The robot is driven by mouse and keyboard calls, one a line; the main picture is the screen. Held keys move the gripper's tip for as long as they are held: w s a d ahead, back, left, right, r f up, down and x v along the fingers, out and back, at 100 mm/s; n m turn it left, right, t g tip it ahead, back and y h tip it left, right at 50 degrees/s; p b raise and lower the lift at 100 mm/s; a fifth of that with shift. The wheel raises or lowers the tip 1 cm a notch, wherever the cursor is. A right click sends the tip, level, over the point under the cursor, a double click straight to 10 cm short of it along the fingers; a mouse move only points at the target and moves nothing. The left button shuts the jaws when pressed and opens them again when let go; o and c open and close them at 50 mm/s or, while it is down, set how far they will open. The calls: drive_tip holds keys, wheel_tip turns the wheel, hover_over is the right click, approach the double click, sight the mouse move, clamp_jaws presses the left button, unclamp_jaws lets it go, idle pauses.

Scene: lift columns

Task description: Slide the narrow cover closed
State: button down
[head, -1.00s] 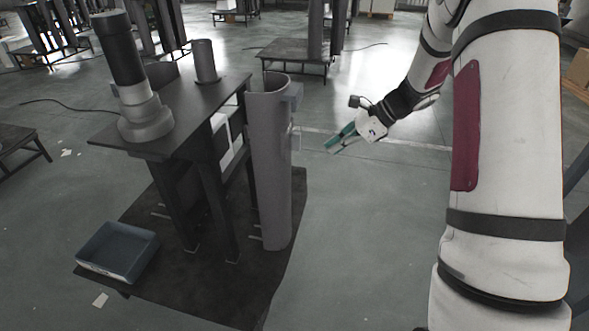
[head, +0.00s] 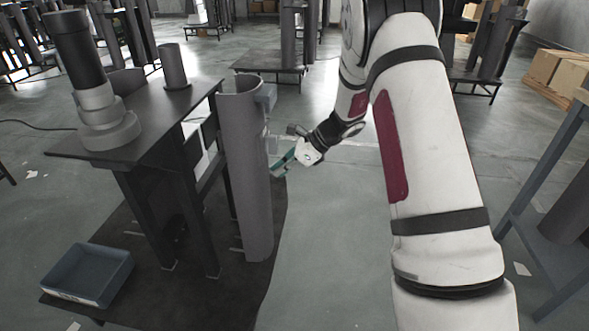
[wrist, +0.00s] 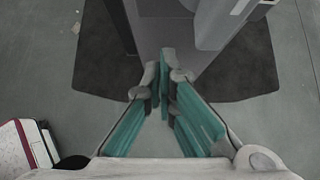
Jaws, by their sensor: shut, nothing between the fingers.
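A tall grey curved cover (head: 248,180), which I take to be the narrow cover, stands upright at the right side of the dark lift column stand (head: 140,110). A small grey block (head: 266,97) sits on its right side near the top. My gripper (head: 276,170) is just right of the cover in the head view, at upper-middle height. Its teal fingers are shut and empty, pointing toward the cover. In the wrist view the fingertips (wrist: 165,62) appear over a grey surface (wrist: 162,30), probably the cover. I cannot tell whether they touch it.
A dark mat (head: 200,290) lies under the stand. A blue-grey bin (head: 88,275) sits at its front left. A stepped cylinder (head: 98,110) and a smaller one (head: 173,66) stand on top. Open floor (head: 330,240) lies right of the cover.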

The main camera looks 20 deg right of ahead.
drive_tip(key=shift+w+a, duration=0.35)
drive_tip(key=shift+a, duration=0.25)
drive_tip(key=w+a, duration=0.1)
drive_tip(key=a, duration=0.1)
drive_tip(key=w+a, duration=0.1)
drive_tip(key=a, duration=0.2)
drive_tip(key=w+a+p, duration=0.1)
drive_tip(key=w+a, duration=0.1)
drive_tip(key=shift+w+a, duration=0.1)
drive_tip(key=shift+a, duration=0.15)
